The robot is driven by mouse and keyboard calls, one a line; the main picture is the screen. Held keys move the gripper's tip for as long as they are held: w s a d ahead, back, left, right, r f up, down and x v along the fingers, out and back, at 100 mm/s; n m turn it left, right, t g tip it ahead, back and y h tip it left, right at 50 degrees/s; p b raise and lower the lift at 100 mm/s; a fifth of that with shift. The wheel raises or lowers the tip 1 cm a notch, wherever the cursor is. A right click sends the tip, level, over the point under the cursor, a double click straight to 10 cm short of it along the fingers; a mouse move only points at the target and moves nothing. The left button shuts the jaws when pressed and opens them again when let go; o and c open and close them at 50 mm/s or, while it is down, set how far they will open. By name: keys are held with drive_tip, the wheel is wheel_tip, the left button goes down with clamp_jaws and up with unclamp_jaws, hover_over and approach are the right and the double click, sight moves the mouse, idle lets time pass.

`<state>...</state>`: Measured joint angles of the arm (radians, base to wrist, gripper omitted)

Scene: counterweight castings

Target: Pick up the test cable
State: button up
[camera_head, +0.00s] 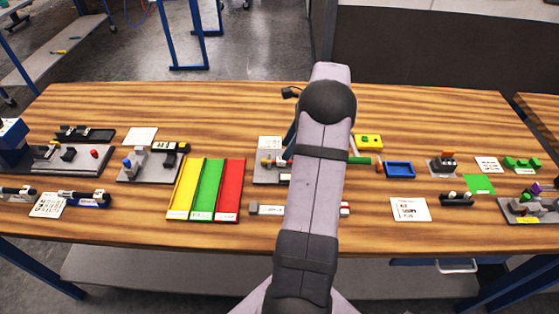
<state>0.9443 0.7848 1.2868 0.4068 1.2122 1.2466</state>
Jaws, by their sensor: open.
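I cannot pick out the test cable with certainty. A small black piece (290,92) with a thin dark part lies at the back of the wooden table (220,105), just left of my arm's elbow, and may be part of a cable. My arm rises through the middle of the view and covers part of the table.
Yellow, green (207,190) and red strips lie left of centre. Grey fixtures (150,168) stand at left. A blue tray (400,170), white card (410,209) and green pad (479,184) lie at right. The table's back strip is mostly clear.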

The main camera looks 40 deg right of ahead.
sight(281, 162)
drive_tip(key=shift+w+a+f+p, duration=0.2)
drive_tip(key=shift+a+f+p, duration=0.05)
drive_tip(key=shift+f+p, duration=0.25)
drive_tip(key=shift+p+x, duration=0.9)
drive_tip(key=shift+x, duration=1.1)
drive_tip(key=shift+d, duration=0.1)
clamp_jaws()
